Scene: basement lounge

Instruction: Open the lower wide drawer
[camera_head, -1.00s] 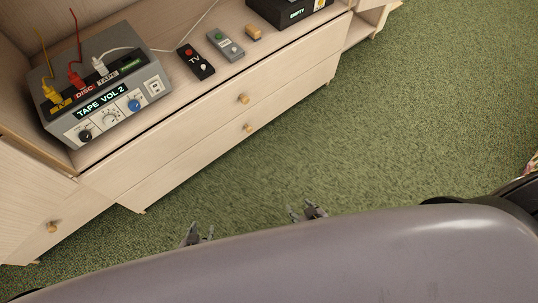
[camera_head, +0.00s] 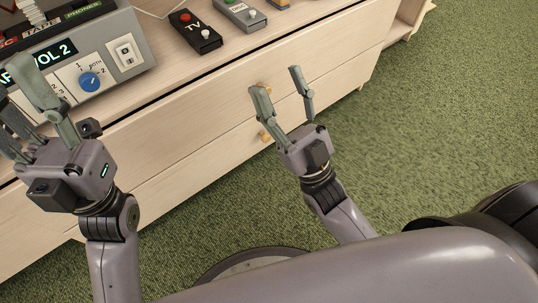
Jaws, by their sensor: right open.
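The lower wide drawer (camera_head: 200,166) is the lower pale wood front of the low cabinet and looks closed. Its round wooden knob (camera_head: 265,135) shows just left of my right gripper's finger base. The upper wide drawer (camera_head: 190,122) is above it, with its own knob (camera_head: 264,88) partly behind a finger. My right gripper (camera_head: 276,80) is open and empty, its fingers pointing up over the drawer fronts in the picture. I cannot tell that it touches the cabinet. My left gripper (camera_head: 22,82) is at the left edge, fingers apart, overlapping the grey device in the picture.
A grey device (camera_head: 120,38) with a blue dial stands on the cabinet top. Green carpet (camera_head: 430,120) is clear in front of the cabinet and to the right.

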